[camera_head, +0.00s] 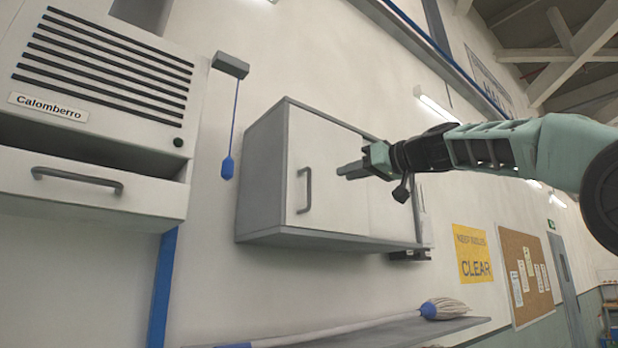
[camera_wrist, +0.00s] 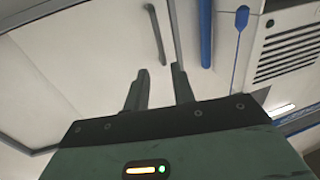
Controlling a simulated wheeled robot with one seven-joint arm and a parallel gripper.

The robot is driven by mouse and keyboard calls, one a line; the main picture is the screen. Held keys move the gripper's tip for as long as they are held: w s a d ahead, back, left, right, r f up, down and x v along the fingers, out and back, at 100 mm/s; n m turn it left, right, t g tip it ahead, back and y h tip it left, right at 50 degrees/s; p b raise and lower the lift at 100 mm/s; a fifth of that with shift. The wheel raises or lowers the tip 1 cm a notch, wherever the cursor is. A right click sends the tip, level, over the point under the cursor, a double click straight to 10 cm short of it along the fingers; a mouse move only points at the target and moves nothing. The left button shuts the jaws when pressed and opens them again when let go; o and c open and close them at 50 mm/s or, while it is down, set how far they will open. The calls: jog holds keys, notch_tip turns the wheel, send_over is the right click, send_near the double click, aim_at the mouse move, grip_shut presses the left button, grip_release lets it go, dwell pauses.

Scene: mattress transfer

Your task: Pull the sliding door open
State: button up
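The sliding door (camera_head: 322,135) is a white panel on the front of a grey wall cabinet (camera_head: 262,180). Its grey vertical handle (camera_head: 304,190) is near the door's left edge. My gripper (camera_head: 342,171) is in front of the door, to the right of the handle in the head view, with its fingers pointing left. In the wrist view my gripper (camera_wrist: 160,70) shows two fingers apart with nothing between them. The handle (camera_wrist: 156,35) appears just beyond the fingertips there, with clear space on the door around it. The door looks shut at the left side of the cabinet.
A cabinet labelled Calomberro (camera_head: 95,75) with a drawer (camera_head: 85,190) stands at left. A blue pull cord (camera_head: 228,167) hangs between it and the wall cabinet. A mop (camera_head: 440,308) lies on a shelf (camera_head: 400,332) below. The wall between is bare.

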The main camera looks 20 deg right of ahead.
jog(key=p, duration=0.7)
send_over(310, 203)
jog(key=shift+w+p, duration=0.3)
jog(key=shift+p, duration=0.05)
grip_shut()
